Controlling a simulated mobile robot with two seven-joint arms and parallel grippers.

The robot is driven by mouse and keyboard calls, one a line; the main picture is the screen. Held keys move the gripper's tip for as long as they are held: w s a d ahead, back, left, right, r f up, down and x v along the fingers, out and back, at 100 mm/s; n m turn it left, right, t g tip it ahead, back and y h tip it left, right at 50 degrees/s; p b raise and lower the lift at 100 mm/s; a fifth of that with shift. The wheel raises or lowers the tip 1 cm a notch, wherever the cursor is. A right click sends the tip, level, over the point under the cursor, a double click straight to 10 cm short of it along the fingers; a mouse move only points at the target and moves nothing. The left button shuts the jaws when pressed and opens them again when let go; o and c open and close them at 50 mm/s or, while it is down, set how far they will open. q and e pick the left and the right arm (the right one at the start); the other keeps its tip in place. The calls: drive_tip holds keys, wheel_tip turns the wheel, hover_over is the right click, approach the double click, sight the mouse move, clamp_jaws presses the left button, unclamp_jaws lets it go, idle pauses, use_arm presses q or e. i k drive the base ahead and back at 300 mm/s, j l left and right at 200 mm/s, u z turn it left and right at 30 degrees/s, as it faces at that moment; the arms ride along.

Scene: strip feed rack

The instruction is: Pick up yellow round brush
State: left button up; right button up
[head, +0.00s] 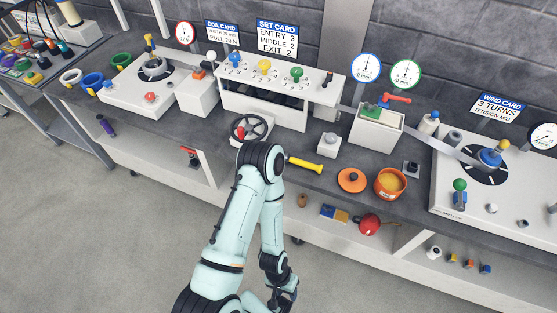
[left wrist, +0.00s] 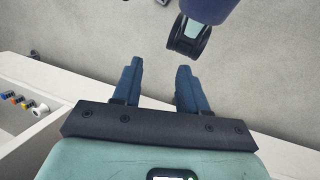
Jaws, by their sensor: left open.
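My left gripper (head: 284,299) hangs low in front of the bench, well below and apart from the yellow thing. In the left wrist view my left gripper (left wrist: 159,72) is open, with nothing between its fingers and grey floor beyond. The yellow thing is not in the left wrist view. My right gripper is not in view.
An orange lid (head: 352,180) and an orange pot (head: 390,184) stand right of the yellow thing. A red ball-like thing (head: 369,224) sits on the lower shelf. Floor in front is clear.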

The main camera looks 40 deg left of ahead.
sight(319, 168)
drive_tip(key=u, duration=1.25)
